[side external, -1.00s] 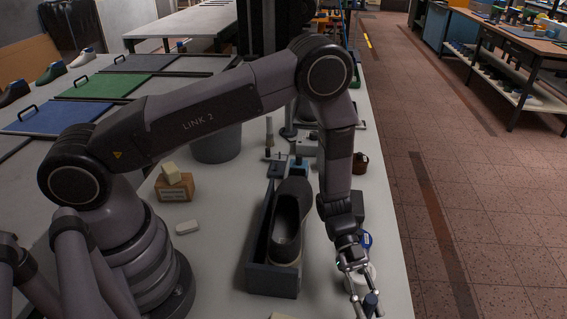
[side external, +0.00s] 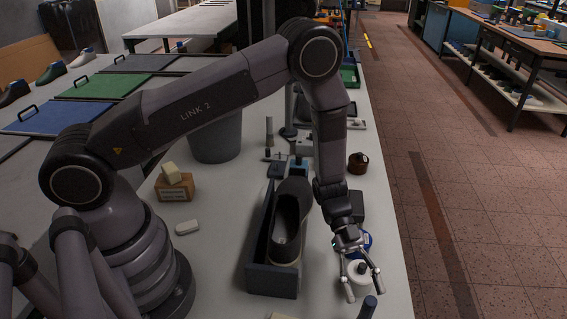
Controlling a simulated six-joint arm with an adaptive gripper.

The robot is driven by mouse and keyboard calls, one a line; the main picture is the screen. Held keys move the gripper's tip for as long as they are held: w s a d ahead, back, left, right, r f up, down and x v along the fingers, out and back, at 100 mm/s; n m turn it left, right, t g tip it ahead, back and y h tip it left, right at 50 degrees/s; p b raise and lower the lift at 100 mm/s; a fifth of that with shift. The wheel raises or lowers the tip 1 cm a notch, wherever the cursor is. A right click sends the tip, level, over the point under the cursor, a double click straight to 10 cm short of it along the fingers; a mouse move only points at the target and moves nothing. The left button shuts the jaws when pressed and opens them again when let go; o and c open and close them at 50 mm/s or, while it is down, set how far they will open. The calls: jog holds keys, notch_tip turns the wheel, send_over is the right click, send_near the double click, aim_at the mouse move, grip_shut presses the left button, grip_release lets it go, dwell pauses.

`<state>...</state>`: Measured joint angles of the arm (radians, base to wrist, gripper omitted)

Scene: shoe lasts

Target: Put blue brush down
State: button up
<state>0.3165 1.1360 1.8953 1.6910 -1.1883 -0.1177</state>
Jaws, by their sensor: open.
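A dark blue upright handle, which looks like the blue brush (side external: 368,307), shows at the bottom edge of the side view, near the right edge of the table; its lower part is cut off by the frame. My gripper (side external: 365,291) is open, with its two fingers spread just behind the handle in the picture. Nothing shows between the fingers except a white round container (side external: 359,271) seen beyond them. I cannot tell whether a finger touches the container.
A grey shoe (side external: 291,215) sits in a dark open box (side external: 272,280) left of my gripper. A blue round item (side external: 367,243) is partly hidden behind the wrist. The table's right edge is close.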

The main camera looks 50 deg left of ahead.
jog(key=v, duration=0.8)
jog(key=w+a+r+n+t+y, duration=0.3)
jog(key=w+a+r+n+t, duration=0.15)
jog(key=w+r+t, duration=0.65)
jog(key=w+a+r+n+t+y, duration=0.25)
jog(key=a+r+n+y, duration=0.25)
jog(key=a+r, duration=0.5)
jog(key=s+a+r+n+y, duration=0.3)
jog(key=s+a+r+n, duration=0.2)
jog(key=s, duration=0.3)
jog(key=s+a+r+n+y, duration=0.3)
jog(key=s+a+r+n, duration=0.15)
jog(key=s, duration=0.45)
jog(key=s+d+f+n+g+h, duration=0.1)
jog(key=s+n+g, duration=0.2)
jog(key=s, duration=1.2)
jog(key=shift+d+f+n+h, duration=0.3)
jog(key=shift+d+f, duration=0.05)
jog(key=shift+d, duration=0.05)
